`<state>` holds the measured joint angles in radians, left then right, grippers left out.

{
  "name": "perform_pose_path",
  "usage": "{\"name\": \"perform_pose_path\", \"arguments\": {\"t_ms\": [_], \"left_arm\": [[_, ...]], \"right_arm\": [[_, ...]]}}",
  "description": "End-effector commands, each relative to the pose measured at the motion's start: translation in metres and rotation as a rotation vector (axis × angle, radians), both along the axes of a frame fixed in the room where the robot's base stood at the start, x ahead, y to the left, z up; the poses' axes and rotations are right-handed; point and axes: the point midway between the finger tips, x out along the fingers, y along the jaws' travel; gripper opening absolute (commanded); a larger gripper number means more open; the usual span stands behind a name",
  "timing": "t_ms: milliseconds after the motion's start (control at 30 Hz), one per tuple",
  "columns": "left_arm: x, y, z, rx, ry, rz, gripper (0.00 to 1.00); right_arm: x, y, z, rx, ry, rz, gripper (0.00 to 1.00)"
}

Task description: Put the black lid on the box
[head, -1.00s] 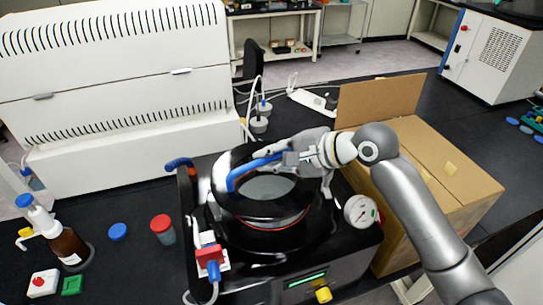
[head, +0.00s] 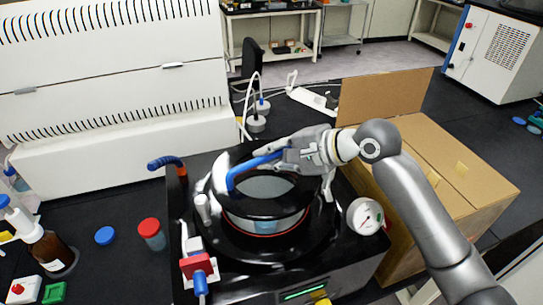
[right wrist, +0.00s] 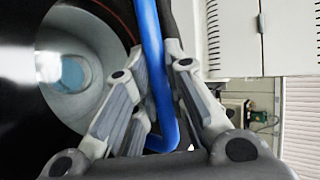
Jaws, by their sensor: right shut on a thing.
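The black lid (head: 300,207) is a round, glossy piece with a pale centre and a bent blue handle (head: 243,169). It is over the round chamber of the black freeze dryer (head: 345,255), with a clear band and a thin red ring visible below its rim. I cannot tell whether they touch. My right gripper (head: 285,157) is shut on the blue handle; the handle also shows between its fingers in the right wrist view (right wrist: 154,65). The brown cardboard box (head: 440,170) stands at the right, its back flap (head: 385,98) raised. My left gripper is out of view.
A white cabinet (head: 110,80) stands behind left. A round gauge (head: 365,216) and a red-and-blue valve (head: 197,265) stick out from the dryer. A red-capped jar (head: 151,234) and brown bottle (head: 52,254) stand left. My right arm passes in front of the box.

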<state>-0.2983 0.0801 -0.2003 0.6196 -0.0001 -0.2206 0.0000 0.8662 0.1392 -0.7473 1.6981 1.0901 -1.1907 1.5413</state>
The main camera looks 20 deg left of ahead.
Motion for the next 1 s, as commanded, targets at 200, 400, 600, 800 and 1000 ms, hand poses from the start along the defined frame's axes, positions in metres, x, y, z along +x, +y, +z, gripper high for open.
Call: {"name": "perform_pose_path", "arguments": {"t_ms": [200,400,600,800,1000], "left_arm": [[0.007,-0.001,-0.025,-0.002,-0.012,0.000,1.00],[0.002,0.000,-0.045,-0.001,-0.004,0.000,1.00],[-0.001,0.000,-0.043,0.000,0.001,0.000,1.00],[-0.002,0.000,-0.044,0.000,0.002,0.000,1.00],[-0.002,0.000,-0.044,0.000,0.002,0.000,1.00]], "right_arm": [[0.000,0.000,-0.019,0.004,-0.004,0.000,0.00],[0.000,0.000,-0.034,0.004,-0.004,0.000,0.00],[0.000,0.000,-0.046,0.005,-0.001,0.000,0.00],[0.000,0.000,-0.053,0.004,-0.003,0.001,0.00],[0.000,0.000,-0.054,0.004,-0.003,0.001,0.00]]}}
